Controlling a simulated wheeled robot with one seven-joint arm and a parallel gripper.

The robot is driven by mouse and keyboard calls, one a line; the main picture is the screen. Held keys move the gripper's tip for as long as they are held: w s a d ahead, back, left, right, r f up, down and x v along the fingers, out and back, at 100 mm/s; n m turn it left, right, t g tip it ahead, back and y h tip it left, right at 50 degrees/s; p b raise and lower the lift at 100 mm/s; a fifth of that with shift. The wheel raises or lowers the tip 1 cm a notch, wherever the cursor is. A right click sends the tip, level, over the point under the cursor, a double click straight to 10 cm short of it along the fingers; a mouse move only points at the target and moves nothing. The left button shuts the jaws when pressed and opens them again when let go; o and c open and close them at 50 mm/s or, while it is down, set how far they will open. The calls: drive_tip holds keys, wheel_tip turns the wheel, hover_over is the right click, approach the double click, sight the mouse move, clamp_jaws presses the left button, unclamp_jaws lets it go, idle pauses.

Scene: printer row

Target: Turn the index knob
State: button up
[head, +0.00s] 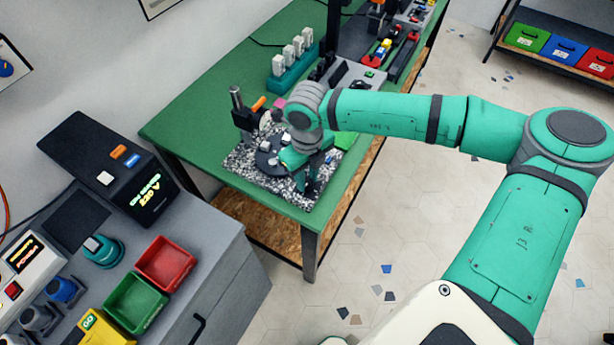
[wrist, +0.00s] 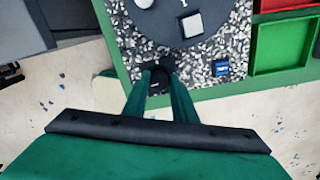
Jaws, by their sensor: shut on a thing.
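The index knob (wrist: 158,73) is a small black round piece at the front edge of a speckled grey base (wrist: 130,45). My gripper (wrist: 158,82) is shut on it, with a green finger on each side in the wrist view. The fingers hide part of the knob. A dark round plate (wrist: 150,22) lies on the base beyond the knob, with a pale block (wrist: 190,25) on it. In the head view my gripper (head: 311,187) is low at the base's right front; the knob is hidden there.
A small blue block (wrist: 221,67) lies on the base, right of the knob. A green tray (wrist: 282,47) stands to the right. A dark post with an orange handle (head: 258,103) rises at the back left. The green table (head: 190,125) is clear at the left.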

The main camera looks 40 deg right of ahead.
sight(307, 181)
drive_tip(key=shift+m, duration=0.9)
drive_tip(key=o, duration=1)
drive_tip(key=shift+o, duration=0.2)
drive_tip(key=shift+w, duration=0.1)
wheel_tip(307, 181, up, 11)
drive_tip(key=shift+f, duration=0.1)
